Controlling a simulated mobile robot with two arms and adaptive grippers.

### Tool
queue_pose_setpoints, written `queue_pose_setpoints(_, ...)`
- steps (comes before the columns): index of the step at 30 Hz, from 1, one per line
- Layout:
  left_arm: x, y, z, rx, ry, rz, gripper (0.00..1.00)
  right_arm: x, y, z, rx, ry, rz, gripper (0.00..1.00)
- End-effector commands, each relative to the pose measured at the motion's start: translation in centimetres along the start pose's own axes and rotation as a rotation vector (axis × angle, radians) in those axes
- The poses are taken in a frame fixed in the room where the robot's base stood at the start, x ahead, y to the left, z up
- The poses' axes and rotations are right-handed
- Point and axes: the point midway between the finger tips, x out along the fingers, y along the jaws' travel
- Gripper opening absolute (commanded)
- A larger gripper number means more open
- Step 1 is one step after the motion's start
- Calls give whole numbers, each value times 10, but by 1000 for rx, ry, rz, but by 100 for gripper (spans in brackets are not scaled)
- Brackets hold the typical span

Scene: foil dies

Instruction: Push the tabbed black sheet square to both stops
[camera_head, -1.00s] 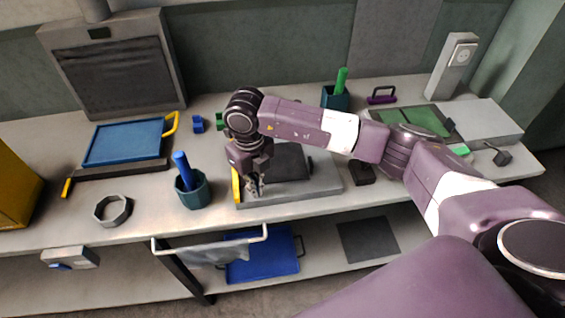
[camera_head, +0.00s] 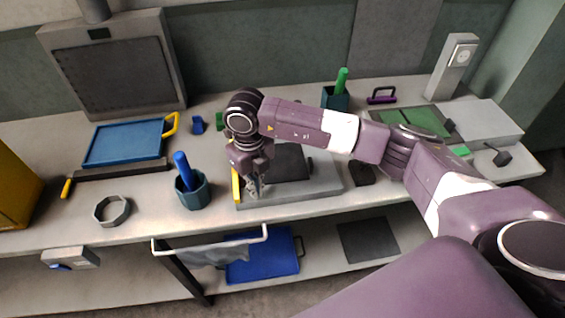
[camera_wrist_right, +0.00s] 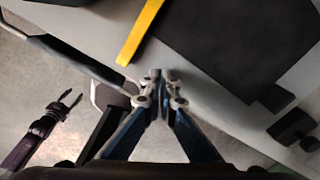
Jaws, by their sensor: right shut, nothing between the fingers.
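The black sheet (camera_head: 292,160) lies on a grey plate (camera_head: 300,192) on the bench, partly hidden by my right arm. In the right wrist view the sheet (camera_wrist_right: 235,45) has a small tab (camera_wrist_right: 277,98) at its edge. I cannot make out the second stop. My right gripper (camera_head: 256,190) is shut and empty, over the plate's front left part, apart from the sheet. My left gripper (camera_wrist_right: 71,98) is open, low beyond the bench edge.
A teal cup (camera_head: 194,192) with a blue handle stands left of the plate. A dark block (camera_head: 362,173) sits right of it. A hexagonal ring (camera_head: 112,210) and a blue tray (camera_head: 125,142) are further left. A rail with a cloth hangs at the bench front.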

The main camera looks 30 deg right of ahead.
Motion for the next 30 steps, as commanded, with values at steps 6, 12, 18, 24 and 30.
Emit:
queue_pose_setpoints(6, 0, 0, 0, 0, 0, 0, 40, 0, 0, 0, 0, 0, 0, 0)
queue_pose_setpoints(12, 2, 0, 0, 0, 0, 0, 40, 3, 0, 0, 0, 0, 0, 0)
queue_pose_setpoints(18, 6, 0, 0, 0, 0, 0, 40, 7, 0, 0, 0, 0, 0, 0)
queue_pose_setpoints(24, 9, 0, 1, 0, 0, 0, 40, 11, 0, 0, 0, 0, 0, 0)
queue_pose_setpoints(30, 13, 0, 1, 0, 0, 0, 40, 15, 0, 0, 0, 0, 0, 0)
